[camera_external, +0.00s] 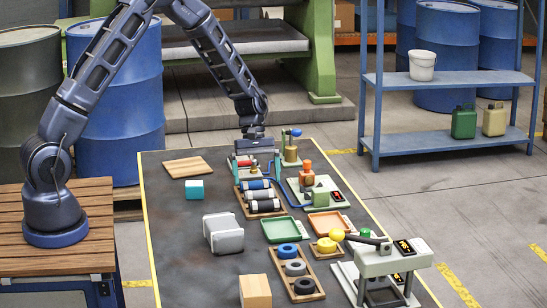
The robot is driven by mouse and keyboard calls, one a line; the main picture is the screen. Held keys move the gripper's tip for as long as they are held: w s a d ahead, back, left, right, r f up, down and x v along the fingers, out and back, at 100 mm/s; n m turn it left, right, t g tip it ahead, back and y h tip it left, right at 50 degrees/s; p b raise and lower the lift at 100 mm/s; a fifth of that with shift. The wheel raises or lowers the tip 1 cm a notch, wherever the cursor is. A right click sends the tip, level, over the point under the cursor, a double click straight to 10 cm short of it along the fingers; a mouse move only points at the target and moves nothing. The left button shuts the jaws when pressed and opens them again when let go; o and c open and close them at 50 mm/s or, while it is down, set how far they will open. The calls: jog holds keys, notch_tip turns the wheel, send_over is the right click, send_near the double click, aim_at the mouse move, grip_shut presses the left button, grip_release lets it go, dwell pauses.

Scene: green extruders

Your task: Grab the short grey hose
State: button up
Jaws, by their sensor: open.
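My gripper (256,166) is at the far end of the dark table, pointing down with its jaws apart, low over a rack of small cylinders. A red-banded cylinder (243,163) shows beneath it; the rest of that rack is partly hidden. Just nearer, a wooden tray (240,202) holds short cylinders lying crosswise: a blue-banded one (258,184), a greyish one (261,194) and a dark one (265,206). The greyish one looks like the short grey hose, but I cannot be sure at this size. Nothing is visibly held.
A grey block (223,233), teal cube (194,190) and wooden board (187,167) lie on the left. A ring tray (311,297), green tray (279,229) and orange tray (328,223) stand nearer. A press-like device (382,262) stands front right. The table's left strip is mostly clear.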

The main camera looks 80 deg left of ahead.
aim_at(260, 195)
jog(key=x, duration=0.4)
jog(key=shift+w+d, duration=0.15)
jog(key=shift+d, duration=0.05)
jog(key=c, duration=0.9)
